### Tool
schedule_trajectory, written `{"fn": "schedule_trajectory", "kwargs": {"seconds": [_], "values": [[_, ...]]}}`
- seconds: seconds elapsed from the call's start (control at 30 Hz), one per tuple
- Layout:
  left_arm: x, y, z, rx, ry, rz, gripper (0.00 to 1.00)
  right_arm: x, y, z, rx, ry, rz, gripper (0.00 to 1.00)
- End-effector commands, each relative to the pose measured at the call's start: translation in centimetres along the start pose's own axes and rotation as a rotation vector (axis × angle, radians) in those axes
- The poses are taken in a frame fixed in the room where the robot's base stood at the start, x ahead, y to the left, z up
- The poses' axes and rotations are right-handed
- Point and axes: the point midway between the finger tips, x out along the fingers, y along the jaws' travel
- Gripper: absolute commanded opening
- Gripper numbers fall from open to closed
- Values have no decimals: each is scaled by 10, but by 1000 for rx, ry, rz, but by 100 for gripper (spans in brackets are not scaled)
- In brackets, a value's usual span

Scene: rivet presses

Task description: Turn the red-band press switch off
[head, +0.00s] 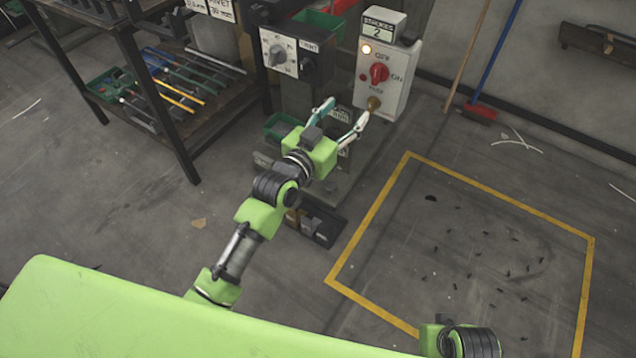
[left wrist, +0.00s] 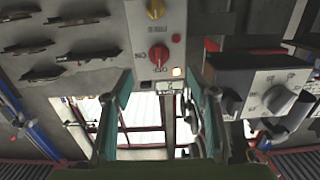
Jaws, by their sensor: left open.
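A red rotary switch (head: 379,73) sits on a pale control box (head: 402,75), with OFF lettered above it and ON to its right. An orange lamp (head: 366,49) on the box is lit. Which way the knob points is hard to tell. My left gripper (head: 345,113) is open and empty, below and left of the box, its fingers apart from the knob. In the left wrist view the box is upside down, and the red switch (left wrist: 159,54) shows beyond and between the spread fingertips (left wrist: 168,85). My right gripper is out of view. I cannot make out a red band.
A counter (head: 383,28) marked STROKES reads 2. A dark box with a grey dial (head: 278,55) stands left of the switch. A tool rack (head: 185,85) is further left. Yellow-taped floor (head: 460,240) on the right is open, with small dark bits.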

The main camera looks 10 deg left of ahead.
Motion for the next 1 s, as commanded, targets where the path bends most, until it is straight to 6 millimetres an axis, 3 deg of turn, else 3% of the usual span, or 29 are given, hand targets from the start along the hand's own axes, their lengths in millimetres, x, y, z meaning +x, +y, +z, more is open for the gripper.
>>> {"fn": "schedule_trajectory", "kwargs": {"seconds": [0.47, 1.0], "values": [[-18, -11, 90, -22, -220, -38, 53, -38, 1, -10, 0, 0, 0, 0], [-64, -16, 180, -36, -434, -68, 53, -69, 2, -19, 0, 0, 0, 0]]}}
